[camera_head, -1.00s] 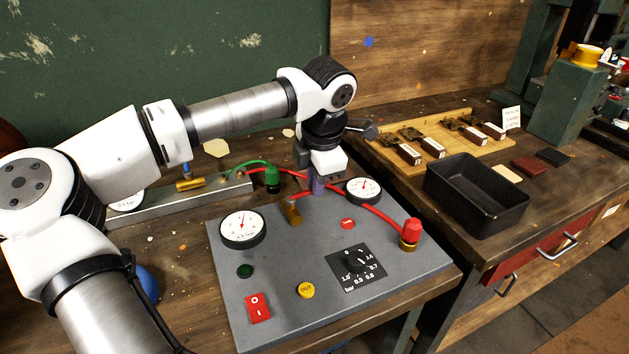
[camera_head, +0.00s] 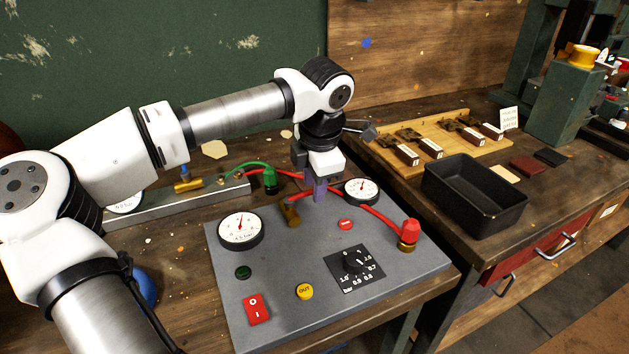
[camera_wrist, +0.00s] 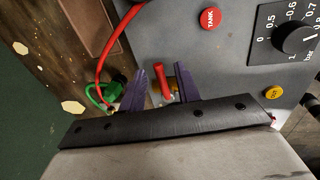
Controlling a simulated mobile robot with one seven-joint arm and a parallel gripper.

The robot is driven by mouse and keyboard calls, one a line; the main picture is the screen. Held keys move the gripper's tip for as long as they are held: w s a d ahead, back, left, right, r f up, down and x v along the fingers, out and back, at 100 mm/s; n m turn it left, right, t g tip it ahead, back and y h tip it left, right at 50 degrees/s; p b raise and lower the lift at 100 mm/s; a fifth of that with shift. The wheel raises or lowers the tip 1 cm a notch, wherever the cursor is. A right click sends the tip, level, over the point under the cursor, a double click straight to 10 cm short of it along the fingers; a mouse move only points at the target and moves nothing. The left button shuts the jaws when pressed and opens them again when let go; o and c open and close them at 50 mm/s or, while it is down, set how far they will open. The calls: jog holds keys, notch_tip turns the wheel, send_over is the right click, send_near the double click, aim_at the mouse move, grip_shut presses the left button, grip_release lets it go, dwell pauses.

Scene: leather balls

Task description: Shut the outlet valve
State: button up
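The valve with a brass body (camera_head: 291,214) stands on the grey panel, left of the small gauge. Its red lever shows in the wrist view (camera_wrist: 162,82), between the two purple fingers of my gripper (camera_wrist: 164,85). Narrow gaps appear between the lever and the fingers, so the gripper looks open around it. In the head view my gripper (camera_head: 316,190) points down at the back of the panel. I cannot tell whether a finger touches the lever.
The panel (camera_head: 285,320) carries a large gauge (camera_head: 240,229), a small gauge (camera_head: 361,190), a black dial (camera_head: 356,267), a yellow OUT button (camera_head: 305,291) and a red rocker switch (camera_head: 256,309). A red hose (camera_head: 385,219) runs close by the gripper to a red-capped fitting (camera_head: 410,233). A black tray (camera_head: 473,190) stands right.

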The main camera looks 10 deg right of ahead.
notch_tip(320, 180, up, 14)
jog(key=s, duration=0.2)
jog(key=shift+s+d+f+b, duration=0.25)
jog(key=shift+s+d+b, duration=0.05)
jog(key=shift+d+b, duration=0.1)
